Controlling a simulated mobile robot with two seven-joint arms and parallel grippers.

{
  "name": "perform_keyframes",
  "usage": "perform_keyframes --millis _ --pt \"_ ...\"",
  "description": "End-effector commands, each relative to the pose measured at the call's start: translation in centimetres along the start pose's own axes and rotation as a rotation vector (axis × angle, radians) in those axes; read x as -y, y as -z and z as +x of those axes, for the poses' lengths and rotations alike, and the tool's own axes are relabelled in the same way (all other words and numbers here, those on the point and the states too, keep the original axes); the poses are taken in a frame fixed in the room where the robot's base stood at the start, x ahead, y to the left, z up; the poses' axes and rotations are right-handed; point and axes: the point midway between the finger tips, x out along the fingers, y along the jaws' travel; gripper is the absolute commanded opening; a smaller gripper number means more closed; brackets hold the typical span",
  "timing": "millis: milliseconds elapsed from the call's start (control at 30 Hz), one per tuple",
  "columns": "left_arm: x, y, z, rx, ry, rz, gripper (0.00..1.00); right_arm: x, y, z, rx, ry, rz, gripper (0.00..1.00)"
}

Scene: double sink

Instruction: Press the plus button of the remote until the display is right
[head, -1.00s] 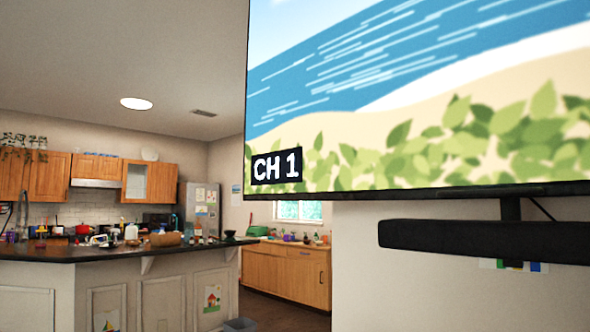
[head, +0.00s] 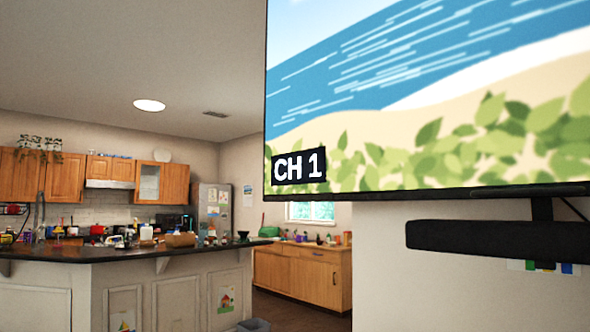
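A large display (head: 420,110) fills the upper right of the head view and is cut off by the frame's top and right edges. It shows a beach picture with blue water, sand and green leaves. A black label (head: 299,167) at its lower left reads "CH 1" in white. The remote and its plus button are not in view. Neither of my grippers is in view.
A black bar (head: 497,240) is below the display. A kitchen counter (head: 130,253) with many small items stands at the left, with wooden cabinets (head: 63,180) behind it. A wooden base cabinet (head: 300,273) stands under a window. Dark floor shows between them.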

Motion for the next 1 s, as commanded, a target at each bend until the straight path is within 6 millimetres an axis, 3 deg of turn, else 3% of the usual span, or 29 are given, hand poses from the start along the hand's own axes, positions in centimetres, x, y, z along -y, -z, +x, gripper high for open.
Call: perform_keyframes --millis 167,300,1000 --pt "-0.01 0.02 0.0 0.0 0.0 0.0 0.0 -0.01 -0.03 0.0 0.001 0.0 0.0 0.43" --pt "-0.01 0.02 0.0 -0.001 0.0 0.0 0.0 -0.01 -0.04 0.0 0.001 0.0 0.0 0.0" --pt "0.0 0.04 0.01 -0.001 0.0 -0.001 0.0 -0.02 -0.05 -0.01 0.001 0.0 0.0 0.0"
